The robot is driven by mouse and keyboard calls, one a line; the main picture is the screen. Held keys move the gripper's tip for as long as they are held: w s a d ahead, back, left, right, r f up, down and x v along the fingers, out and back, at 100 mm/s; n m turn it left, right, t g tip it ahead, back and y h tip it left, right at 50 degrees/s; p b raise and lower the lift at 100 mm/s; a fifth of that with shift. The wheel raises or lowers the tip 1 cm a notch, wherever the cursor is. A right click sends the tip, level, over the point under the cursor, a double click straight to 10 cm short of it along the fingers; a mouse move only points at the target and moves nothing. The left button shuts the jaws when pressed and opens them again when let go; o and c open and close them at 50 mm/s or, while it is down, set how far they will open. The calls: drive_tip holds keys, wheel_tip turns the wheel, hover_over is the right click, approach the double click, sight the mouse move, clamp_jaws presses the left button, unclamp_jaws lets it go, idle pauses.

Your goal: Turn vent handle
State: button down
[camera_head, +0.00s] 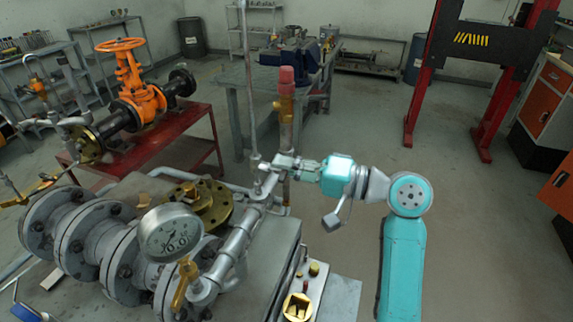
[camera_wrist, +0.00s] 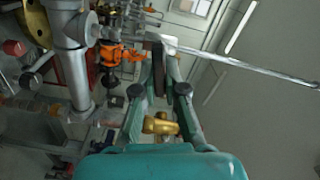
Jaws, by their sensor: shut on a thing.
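My gripper (camera_head: 284,164) reaches left from the arm to the grey pipework beside the tall thin pipe (camera_head: 250,85). In the wrist view its two fingers (camera_wrist: 163,48) come together at the tips. They are shut on a narrow dark piece (camera_wrist: 158,72), which I take to be the vent handle; the fingers hide part of it. A long pale rod (camera_wrist: 245,65) runs right from just beyond the tips. In the head view the handle is too small and covered to make out. A brass fitting (camera_wrist: 160,125) shows between the finger bases.
A pressure gauge (camera_head: 170,232) and a brass lever (camera_head: 183,284) sit on the flanged pipework at the front left. A brass valve with a red cap (camera_head: 287,80) stands just behind my gripper. An orange gate valve (camera_head: 130,85) is on a red table. Floor at right is open.

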drive_tip(key=shift+f+m, duration=0.15)
drive_tip(key=shift+m, duration=1.45)
drive_tip(key=c, duration=1.2)
unclamp_jaws()
drive_tip(key=shift+d, duration=0.1)
drive_tip(key=v, duration=1.2)
drive_tip(key=shift+f, duration=0.1)
